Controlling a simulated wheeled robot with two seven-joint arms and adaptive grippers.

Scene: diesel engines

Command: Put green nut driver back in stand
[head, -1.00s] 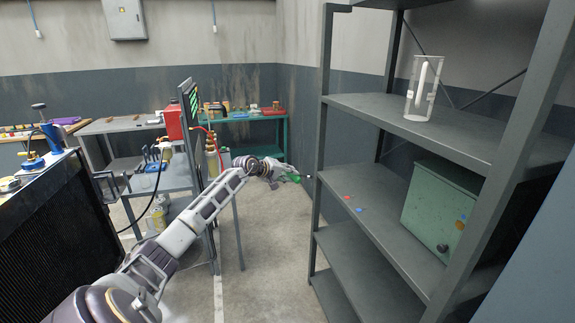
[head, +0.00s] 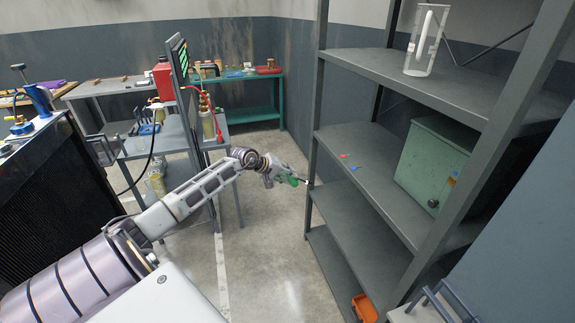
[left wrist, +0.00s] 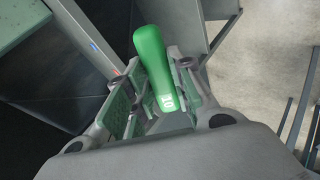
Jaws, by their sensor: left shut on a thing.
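My left gripper (head: 283,176) is shut on the green nut driver (head: 292,181) beside the front post of the metal shelf.
The grey shelf (head: 375,190) holds a green metal box (head: 432,165) and a clear cylinder (head: 428,38). An orange item (head: 364,308) lies low by it. The floor (head: 265,240) between is open.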

